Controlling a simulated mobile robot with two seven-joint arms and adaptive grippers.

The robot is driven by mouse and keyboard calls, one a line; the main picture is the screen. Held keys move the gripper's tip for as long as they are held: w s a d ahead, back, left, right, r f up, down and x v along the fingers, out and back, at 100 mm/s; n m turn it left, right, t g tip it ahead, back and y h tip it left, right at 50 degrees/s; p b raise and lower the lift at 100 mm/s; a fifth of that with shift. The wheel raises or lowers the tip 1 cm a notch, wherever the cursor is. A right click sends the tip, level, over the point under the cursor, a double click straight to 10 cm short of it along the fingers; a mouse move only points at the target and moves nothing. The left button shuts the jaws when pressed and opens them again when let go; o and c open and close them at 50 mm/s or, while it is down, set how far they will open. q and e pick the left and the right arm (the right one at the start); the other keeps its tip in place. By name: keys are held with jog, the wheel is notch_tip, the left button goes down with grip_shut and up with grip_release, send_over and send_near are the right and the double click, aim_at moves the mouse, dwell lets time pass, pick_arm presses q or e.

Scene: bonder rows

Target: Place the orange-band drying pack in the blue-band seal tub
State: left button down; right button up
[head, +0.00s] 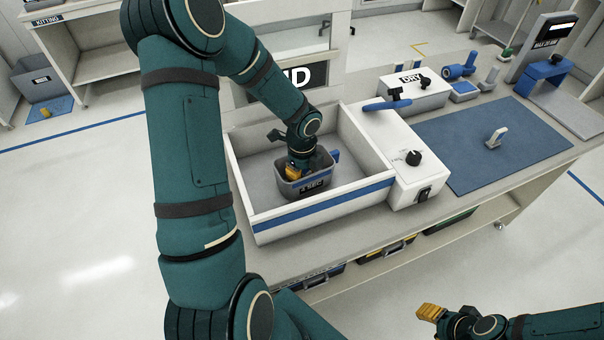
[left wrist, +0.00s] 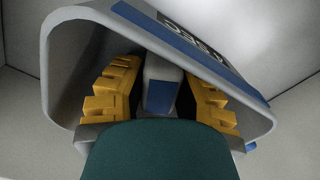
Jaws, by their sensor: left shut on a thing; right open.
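A grey tub (head: 318,189) with a blue band and a black label plate stands in the white box (head: 330,208). In the left wrist view the tub's wall (left wrist: 62,62) surrounds my left gripper (left wrist: 160,95). This gripper points down into the tub, shut on a pale block (left wrist: 162,70) with a blue face. I see no orange band on the block; its lower end is hidden. In the head view my left gripper (head: 293,172) largely hides the tub's inside. My right gripper (head: 431,312) is open at the lower right, away from the bench.
A small pale upright piece (head: 495,137) stands on the blue mat (head: 490,160); its band is unclear. A white unit with a black knob (head: 413,158) adjoins the box. Blue fixtures (head: 459,72) stand behind the mat. Most of the mat is clear.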

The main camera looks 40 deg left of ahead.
pick_arm(q)
jog(key=shift+f, duration=0.2)
jog(key=c, duration=0.8)
grip_release()
jog(key=shift+r, duration=0.15)
jog(key=shift+r, duration=0.25)
notch_tip(320, 180, up, 12)
jog(key=p, duration=0.2)
jog(key=shift+f+p, duration=0.15)
jog(key=shift+p, duration=0.25)
